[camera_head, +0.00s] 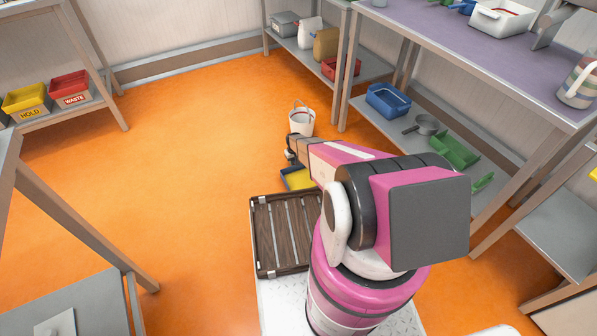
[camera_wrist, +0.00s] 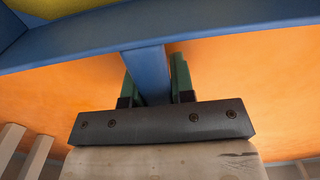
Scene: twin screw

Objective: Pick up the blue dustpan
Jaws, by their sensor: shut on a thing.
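The blue dustpan (camera_head: 285,181) shows in the head view just past the slatted wooden tray on my base, with yellow on its inside. My arm partly hides it. In the wrist view its blue body (camera_wrist: 230,38) spans the top of the picture, with a yellow patch at the upper left. My gripper (camera_wrist: 153,78) has its green fingers on both sides of the dustpan's blue handle and is shut on it. In the head view my gripper (camera_head: 291,152) is small and partly hidden. Orange floor shows beneath the dustpan; I cannot tell its exact height.
A white bucket (camera_head: 302,120) stands on the floor just beyond the gripper. At the right, a purple-topped bench (camera_head: 440,40) has a lower shelf with a blue tub (camera_head: 388,100), a grey pan (camera_head: 425,125) and green items (camera_head: 455,150). Open orange floor (camera_head: 190,150) lies to the left.

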